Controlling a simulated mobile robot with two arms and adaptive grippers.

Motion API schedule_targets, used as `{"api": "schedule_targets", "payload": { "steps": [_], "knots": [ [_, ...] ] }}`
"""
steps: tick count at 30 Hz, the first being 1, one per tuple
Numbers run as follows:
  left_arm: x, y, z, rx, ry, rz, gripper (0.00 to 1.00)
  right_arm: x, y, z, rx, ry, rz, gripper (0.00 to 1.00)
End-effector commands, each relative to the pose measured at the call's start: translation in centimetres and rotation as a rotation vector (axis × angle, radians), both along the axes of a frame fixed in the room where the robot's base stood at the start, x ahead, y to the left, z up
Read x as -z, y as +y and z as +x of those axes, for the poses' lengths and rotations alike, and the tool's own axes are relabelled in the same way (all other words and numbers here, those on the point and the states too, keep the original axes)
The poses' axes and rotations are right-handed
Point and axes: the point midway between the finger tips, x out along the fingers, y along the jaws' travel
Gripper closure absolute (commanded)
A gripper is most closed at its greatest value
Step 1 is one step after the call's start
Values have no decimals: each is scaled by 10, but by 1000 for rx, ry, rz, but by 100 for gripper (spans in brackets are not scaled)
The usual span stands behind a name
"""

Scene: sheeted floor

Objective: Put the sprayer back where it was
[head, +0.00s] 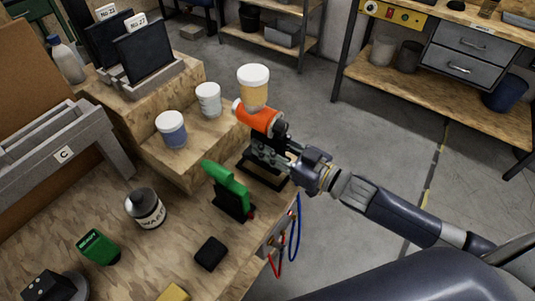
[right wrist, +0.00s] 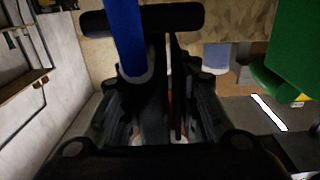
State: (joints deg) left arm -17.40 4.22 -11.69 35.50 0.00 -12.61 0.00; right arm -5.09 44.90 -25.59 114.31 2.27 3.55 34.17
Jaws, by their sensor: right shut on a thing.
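The sprayer (head: 260,118) has an orange body with a cream cup and white lid on top. It stands upright at the right edge of the workbench in the head view. My right gripper (head: 274,152) is shut on its dark lower part, coming in from the right. A black stand frame (head: 250,172) shows just below; I cannot tell whether the sprayer touches it. In the right wrist view my gripper's fingers (right wrist: 155,105) surround dark parts, and most of the sprayer is hidden. My left gripper is not in view.
A green tool (head: 228,185) in a black holder stands close left of my right gripper. White-lidded jars (head: 172,130) sit on the wooden step.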

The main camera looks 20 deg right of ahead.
Motion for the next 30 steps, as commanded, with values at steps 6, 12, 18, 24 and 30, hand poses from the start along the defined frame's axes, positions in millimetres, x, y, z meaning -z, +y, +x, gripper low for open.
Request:
{"api": "schedule_targets", "payload": {
  "steps": [6, 12, 18, 24, 30],
  "knots": [
    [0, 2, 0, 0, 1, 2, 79, 24, 1, 0, -1, -3, 5, 79],
    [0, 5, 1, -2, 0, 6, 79, 35, 1, 0, -3, -7, 4, 79],
    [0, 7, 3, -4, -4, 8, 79, 35, 1, 0, -3, -7, 4, 79],
    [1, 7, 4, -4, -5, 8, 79, 40, 1, -1, -1, 0, 0, 50],
    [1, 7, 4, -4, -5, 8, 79, 40, 1, -1, -1, 1, 1, 50]
  ]
}}
